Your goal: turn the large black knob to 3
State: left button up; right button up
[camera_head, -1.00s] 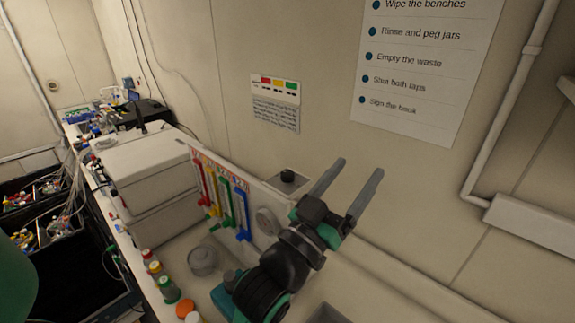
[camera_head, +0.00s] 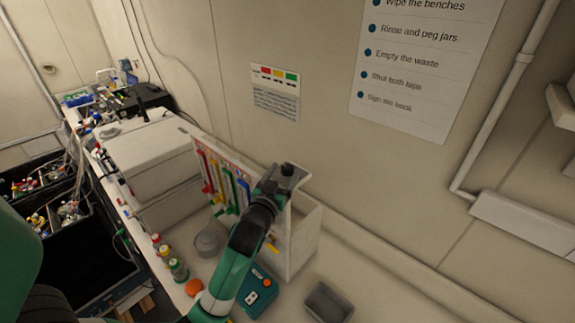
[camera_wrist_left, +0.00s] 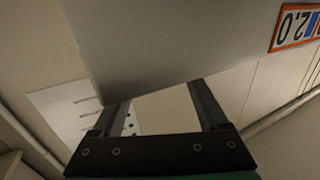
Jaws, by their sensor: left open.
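A large grey face (camera_wrist_left: 170,50) fills much of that view beyond the fingers, with a "2.0" label (camera_wrist_left: 296,28) upside down. The knob is not seen there.
The panel with coloured tubes (camera_head: 213,178) stands left of my gripper. A grey round pot (camera_head: 208,240), capped bottles (camera_head: 178,268) and a teal device (camera_head: 258,292) crowd the bench in front. A grey tray (camera_head: 328,303) lies to the right. White machines (camera_head: 150,160) stand further left.

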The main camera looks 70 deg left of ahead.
pick_arm(q)
jog(key=shift+x, duration=1.4)
jog(key=shift+c, duration=0.4)
grip_shut()
